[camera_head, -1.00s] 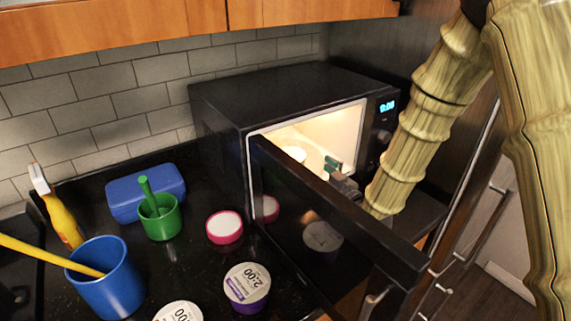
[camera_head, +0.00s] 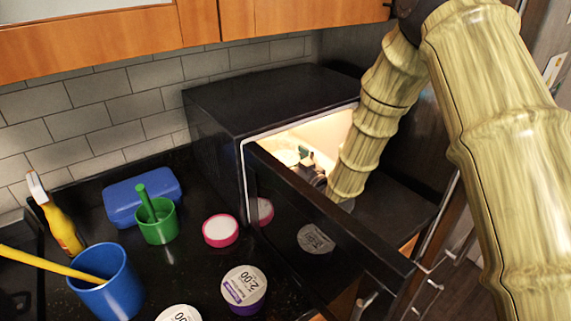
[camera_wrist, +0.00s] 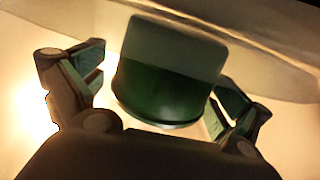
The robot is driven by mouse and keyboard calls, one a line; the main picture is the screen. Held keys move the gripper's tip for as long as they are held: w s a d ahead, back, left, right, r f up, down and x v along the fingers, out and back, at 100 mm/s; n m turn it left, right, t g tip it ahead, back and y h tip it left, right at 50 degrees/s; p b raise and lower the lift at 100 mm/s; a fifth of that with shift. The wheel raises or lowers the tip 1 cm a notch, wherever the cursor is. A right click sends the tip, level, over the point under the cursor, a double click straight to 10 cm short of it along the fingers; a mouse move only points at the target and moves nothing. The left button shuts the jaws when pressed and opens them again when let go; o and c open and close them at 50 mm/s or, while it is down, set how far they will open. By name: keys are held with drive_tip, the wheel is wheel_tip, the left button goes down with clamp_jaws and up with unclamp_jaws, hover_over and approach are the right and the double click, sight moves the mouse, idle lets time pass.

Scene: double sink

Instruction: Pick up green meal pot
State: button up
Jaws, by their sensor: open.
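A green pot (camera_wrist: 165,75) shows in the wrist view, dark green with a duller grey-green upper part. It is inside the lit microwave (camera_head: 275,95), whose door hangs open. My gripper (camera_wrist: 163,72) is open, with one finger on each side of the pot. The left finger stands apart from it; whether the right finger touches it I cannot tell. In the head view my gripper (camera_head: 308,165) reaches into the microwave opening, and my arm covers part of the opening. The pot cannot be told apart from the gripper there.
The open microwave door (camera_head: 320,220) stands in front of the opening, near my arm. On the counter are a green cup (camera_head: 157,228) with a green-handled tool, a blue box (camera_head: 125,203), a pink-rimmed pot (camera_head: 220,231), a purple pot (camera_head: 243,290), a blue cup (camera_head: 110,285) and a yellow bottle (camera_head: 62,228).

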drive_tip(key=c, duration=1.4)
